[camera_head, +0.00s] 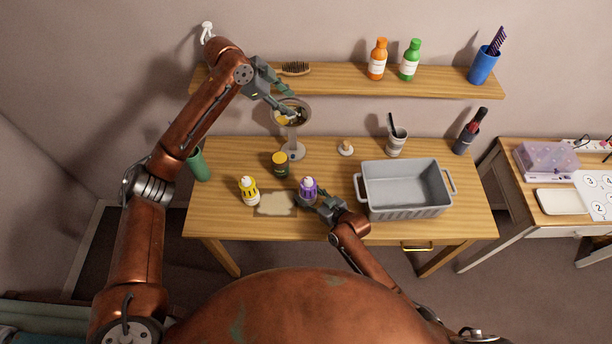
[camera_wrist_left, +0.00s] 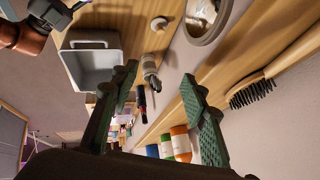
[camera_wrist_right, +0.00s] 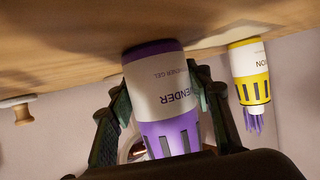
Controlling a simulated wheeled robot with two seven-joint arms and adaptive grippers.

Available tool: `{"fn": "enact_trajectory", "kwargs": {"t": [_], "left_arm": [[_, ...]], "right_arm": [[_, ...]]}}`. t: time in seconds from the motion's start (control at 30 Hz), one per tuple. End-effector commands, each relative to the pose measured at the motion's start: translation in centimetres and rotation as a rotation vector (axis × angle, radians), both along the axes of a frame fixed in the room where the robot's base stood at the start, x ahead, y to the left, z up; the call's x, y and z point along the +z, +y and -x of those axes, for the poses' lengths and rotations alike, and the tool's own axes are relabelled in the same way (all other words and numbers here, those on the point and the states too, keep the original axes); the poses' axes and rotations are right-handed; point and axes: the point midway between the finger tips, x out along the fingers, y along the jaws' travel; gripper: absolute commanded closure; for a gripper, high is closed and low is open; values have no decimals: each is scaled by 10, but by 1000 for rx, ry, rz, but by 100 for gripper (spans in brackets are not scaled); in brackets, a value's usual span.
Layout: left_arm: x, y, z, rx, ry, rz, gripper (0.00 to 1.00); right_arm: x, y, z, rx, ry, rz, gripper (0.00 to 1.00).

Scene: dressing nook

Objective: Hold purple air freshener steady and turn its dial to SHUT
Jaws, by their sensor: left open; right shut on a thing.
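The purple air freshener (camera_head: 308,188) stands upright near the front of the table, beside the mat. In the right wrist view the purple air freshener (camera_wrist_right: 162,90) has a white label reading "VENDER", with a slotted purple upper part. My right gripper (camera_head: 318,202) is shut on its body from the right; in the right wrist view its fingers (camera_wrist_right: 160,112) lie on both sides. The dial's setting cannot be read. My left gripper (camera_head: 288,106) is open and empty, high above the back of the table by the round mirror. The left wrist view shows its fingers (camera_wrist_left: 158,90) spread apart.
A yellow air freshener (camera_head: 249,190) stands left of the mat (camera_head: 275,210). A grey bin (camera_head: 408,212) is at right. The shelf (camera_head: 340,85) holds a brush (camera_head: 294,69) and bottles.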

Motion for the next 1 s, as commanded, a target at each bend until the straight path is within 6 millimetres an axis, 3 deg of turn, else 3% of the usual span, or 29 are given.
{"fn": "enact_trajectory", "kwargs": {"t": [0.03, 0.1, 0.23, 0.43, 1.0], "left_arm": [[-36, -6, 20, -42, 67, -40, 59], [-71, -11, 45, -93, 140, -87, 59], [-115, -15, 81, -167, 240, -147, 59], [-144, -18, 104, -211, 300, -182, 59], [-233, -54, 111, -211, 302, -183, 59]], "right_arm": [[0, 0, 0, 0, -1, -1, 83], [0, 0, 0, 0, -1, -1, 83], [0, 0, 0, 0, -1, -1, 83], [0, 0, 0, 0, -1, -1, 83], [0, 0, 0, 0, -1, -1, 83]]}}
